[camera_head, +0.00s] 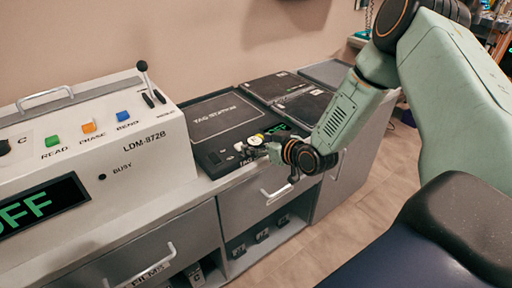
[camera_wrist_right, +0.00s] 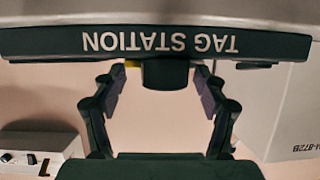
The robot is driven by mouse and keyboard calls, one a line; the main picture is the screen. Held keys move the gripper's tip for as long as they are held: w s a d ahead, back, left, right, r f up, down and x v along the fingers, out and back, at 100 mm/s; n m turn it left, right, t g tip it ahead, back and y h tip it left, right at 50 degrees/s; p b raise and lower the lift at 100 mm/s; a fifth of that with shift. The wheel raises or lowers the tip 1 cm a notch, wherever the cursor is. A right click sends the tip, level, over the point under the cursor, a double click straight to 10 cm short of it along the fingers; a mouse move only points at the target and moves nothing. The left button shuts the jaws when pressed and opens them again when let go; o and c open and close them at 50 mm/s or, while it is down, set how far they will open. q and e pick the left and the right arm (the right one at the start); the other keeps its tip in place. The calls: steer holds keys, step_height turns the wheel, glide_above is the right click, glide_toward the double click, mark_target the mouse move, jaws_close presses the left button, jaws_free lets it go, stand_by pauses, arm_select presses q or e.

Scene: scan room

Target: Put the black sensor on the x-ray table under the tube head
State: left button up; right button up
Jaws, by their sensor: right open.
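My right gripper (camera_head: 249,150) is open at the front edge of the black tag station (camera_head: 222,118) on the counter. In the right wrist view its two fingers (camera_wrist_right: 160,80) are spread to either side of a small dark block (camera_wrist_right: 165,73) at the station's edge; I cannot tell whether they touch it or whether it is the sensor. Flat black panels, one behind (camera_head: 272,86) and one nearer (camera_head: 306,107), lie beyond the station; I cannot tell if either is the sensor. The x-ray table and tube head are not clearly identifiable. My left gripper is not in view.
A white control console (camera_head: 95,155) with coloured buttons and a lever stands left of the station; its display (camera_head: 40,205) reads OFF. Drawers with bar handles (camera_head: 280,194) and open shelves are below. Floor (camera_head: 330,215) shows between.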

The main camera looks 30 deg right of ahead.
mark_target(258, 143)
steer(key=shift+s+a+r, duration=0.2)
steer(key=shift+a+r, duration=0.2)
steer(key=shift+a, duration=0.05)
steer(key=shift+c, duration=1.3)
steer(key=shift+w+d+f, duration=0.15)
steer(key=shift+d+f, duration=0.1)
steer(key=shift+d, duration=0.1)
steer(key=c, duration=0.3)
steer(key=shift+c, duration=0.8)
steer(key=shift+a+r, duration=0.15)
steer(key=shift+a, duration=0.1)
steer(key=c, duration=0.3)
steer(key=shift+c, duration=1.4)
steer(key=shift+d, duration=0.2)
step_height(258, 143, up, 9)
steer(key=p, duration=0.3)
steer(key=shift+p, duration=0.4)
steer(key=shift+a+r, duration=0.15)
steer(key=shift+r, duration=0.3)
